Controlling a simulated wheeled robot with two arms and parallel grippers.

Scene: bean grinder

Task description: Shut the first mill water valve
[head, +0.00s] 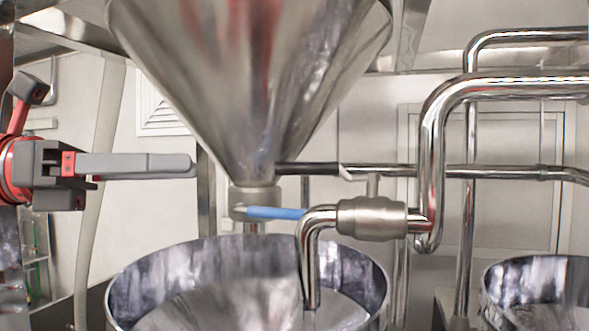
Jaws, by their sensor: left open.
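The water valve (372,218) is a brushed metal barrel in the chrome pipe, right of the middle. A short stem rises from its top towards a thin lever end. A blue handle (276,212) with a silver tip points left, in front of the hopper's outlet collar; I cannot tell where its right end joins. My left gripper (186,166) comes in from the left with its grey fingers pointing right, seen side-on. It is open and empty, with a gap to the left of the blue handle and above its level. My right gripper does not show.
A large steel funnel hopper (250,70) hangs above the middle. A steel mill bowl (130,285) stands below it, with a spout pipe (311,260) reaching in. A second bowl (540,275) is at the lower right. Chrome pipes (432,140) cross the right side.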

